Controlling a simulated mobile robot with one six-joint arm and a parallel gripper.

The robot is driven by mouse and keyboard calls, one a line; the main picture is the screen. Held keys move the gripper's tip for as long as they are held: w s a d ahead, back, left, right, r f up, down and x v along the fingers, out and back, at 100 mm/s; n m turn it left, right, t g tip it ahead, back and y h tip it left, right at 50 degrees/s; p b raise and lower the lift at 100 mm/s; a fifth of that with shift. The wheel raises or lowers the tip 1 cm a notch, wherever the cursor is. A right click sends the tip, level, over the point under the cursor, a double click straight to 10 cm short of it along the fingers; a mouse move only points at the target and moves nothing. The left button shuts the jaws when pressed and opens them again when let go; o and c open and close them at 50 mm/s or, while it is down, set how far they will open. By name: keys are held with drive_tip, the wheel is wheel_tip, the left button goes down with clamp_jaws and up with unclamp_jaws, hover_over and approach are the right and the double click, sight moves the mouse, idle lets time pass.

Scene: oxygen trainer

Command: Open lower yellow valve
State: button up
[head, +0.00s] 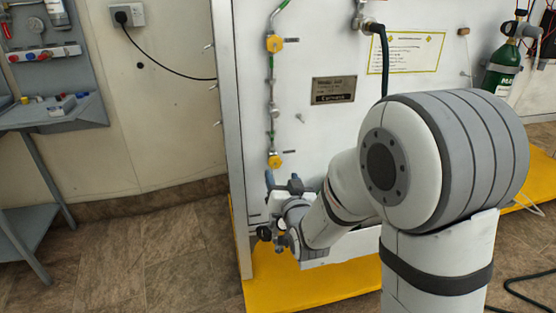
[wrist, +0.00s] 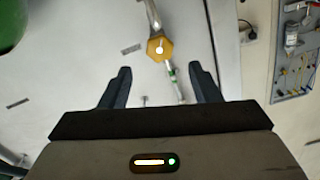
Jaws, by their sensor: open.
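The lower yellow valve (head: 275,161) sits on a thin vertical pipe near the left edge of the white panel. A second, upper yellow valve (head: 274,43) is higher on the same pipe line. My gripper (head: 282,181) is just below the lower valve in the head view, its dark fingers pointing up. In the wrist view my gripper (wrist: 160,75) is open and empty. A yellow valve (wrist: 160,47) shows beyond the fingertips, roughly centred between them, with no finger touching it. The pipe's green-banded part runs down from it in that view.
The white panel (head: 318,60) stands on a yellow base (head: 310,285). A green cylinder (head: 502,68) is at the right. A blue-grey bench (head: 50,112) is at the left, with clear floor between. A black hose (head: 384,60) hangs above my arm.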

sight(276, 163)
drive_tip(key=b+x, duration=0.1)
drive_tip(key=x, duration=0.6)
drive_tip(key=shift+w, duration=0.2)
drive_tip(key=c, duration=0.9)
drive_tip(key=shift+a, duration=0.1)
drive_tip(key=shift+c, duration=0.5)
drive_tip(key=shift+b, duration=0.35)
